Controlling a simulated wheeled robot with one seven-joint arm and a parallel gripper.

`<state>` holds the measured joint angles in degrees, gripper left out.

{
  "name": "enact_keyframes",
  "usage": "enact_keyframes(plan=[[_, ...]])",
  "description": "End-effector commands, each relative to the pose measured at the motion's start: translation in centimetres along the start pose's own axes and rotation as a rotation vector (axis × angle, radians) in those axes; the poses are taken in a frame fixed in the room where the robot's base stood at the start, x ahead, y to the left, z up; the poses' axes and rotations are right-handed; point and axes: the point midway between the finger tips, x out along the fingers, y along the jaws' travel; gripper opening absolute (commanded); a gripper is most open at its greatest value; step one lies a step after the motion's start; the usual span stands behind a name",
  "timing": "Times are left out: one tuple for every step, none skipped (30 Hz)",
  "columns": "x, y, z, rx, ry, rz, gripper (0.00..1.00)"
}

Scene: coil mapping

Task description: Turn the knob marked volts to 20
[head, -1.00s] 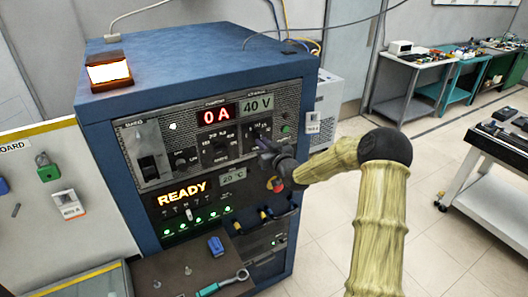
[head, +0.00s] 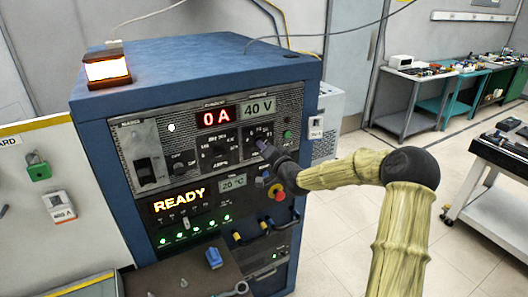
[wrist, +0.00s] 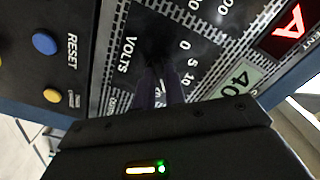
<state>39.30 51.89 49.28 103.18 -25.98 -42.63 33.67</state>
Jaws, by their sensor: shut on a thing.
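The blue power cabinet (head: 200,78) has a grey front panel with a red "0 A" display (head: 216,117) and a "40 V" display (head: 258,108). The volts dial (wrist: 188,60) sits below the voltage display, with the word VOLTS beside it in the wrist view. Its knob (wrist: 156,42) is dark and mostly hidden by the fingers; its pointer cannot be made out. My gripper (head: 266,148) is at this dial, with its dark fingers (wrist: 160,88) closed around the knob.
The amps knob (head: 219,149) is left of the volts dial. A blue reset button (wrist: 44,43) and a yellow button (wrist: 52,95) lie nearby, as does a red stop button (head: 277,192). A ledge with a blue object (head: 214,258) juts out below.

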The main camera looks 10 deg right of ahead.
Motion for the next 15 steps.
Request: enact_keyframes(plan=[[-0.05, 0.26, 0.09, 0.045, 0.000, 0.002, 0.00], [-0.05, 0.24, 0.07, 0.071, 0.000, 0.002, 0.00], [-0.05, 0.22, 0.07, 0.104, 0.000, 0.002, 0.00], [-0.04, 0.17, 0.08, 0.129, 0.000, 0.001, 0.00], [-0.04, 0.14, 0.08, 0.151, 0.000, 0.001, 0.00], [-0.05, 0.15, 0.06, 0.181, 0.000, 0.002, 0.00], [-0.05, 0.14, 0.04, 0.201, 0.000, 0.002, 0.00], [-0.05, 0.11, 0.03, 0.221, 0.000, 0.002, 0.00], [-0.05, 0.10, 0.02, 0.244, 0.000, 0.002, 0.00], [-0.05, 0.09, 0.02, 0.260, 0.000, 0.002, 0.00], [-0.04, 0.08, 0.02, 0.275, 0.000, 0.002, 0.00], [-0.03, 0.04, 0.03, 0.292, 0.000, 0.001, 0.00], [-0.03, 0.01, 0.04, 0.303, 0.000, 0.001, 0.00], [-0.03, 0.00, 0.03, 0.314, 0.000, 0.001, 0.00], [-0.03, 0.01, 0.03, 0.326, 0.000, 0.002, 0.00]])
